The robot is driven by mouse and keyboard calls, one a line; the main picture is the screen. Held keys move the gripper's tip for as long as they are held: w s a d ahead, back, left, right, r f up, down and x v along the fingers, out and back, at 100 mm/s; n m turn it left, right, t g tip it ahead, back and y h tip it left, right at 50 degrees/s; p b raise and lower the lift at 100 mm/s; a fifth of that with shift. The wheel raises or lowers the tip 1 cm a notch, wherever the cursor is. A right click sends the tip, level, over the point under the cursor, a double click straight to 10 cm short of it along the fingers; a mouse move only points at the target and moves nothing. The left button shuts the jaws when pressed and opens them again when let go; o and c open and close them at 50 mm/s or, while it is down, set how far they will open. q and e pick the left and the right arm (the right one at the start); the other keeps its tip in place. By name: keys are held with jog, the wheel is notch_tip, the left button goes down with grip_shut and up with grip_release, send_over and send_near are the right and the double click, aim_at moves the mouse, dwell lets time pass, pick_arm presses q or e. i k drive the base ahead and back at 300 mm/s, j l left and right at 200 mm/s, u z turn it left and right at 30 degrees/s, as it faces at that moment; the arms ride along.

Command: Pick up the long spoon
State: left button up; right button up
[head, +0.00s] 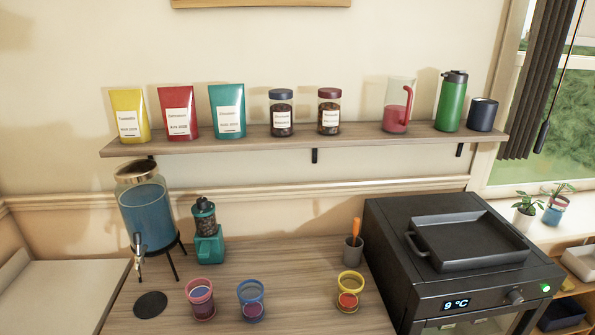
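An orange handle (355,230), likely the long spoon's, stands upright in a small dark grey cup (353,251) on the wooden counter. The cup is close to the left side of the black oven. The lower end of the handled item is hidden inside the cup. Neither of my grippers shows in the head view.
A black oven (395,262) with a tray (465,241) on top stands right of the cup. Nearby are a yellow cup (350,284), pink cup (200,298), blue cup (251,300), teal grinder (208,245) and blue dispenser (147,215). A loaded shelf (230,144) hangs above.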

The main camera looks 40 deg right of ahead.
aim_at(356, 221)
jog(key=z, duration=1.65)
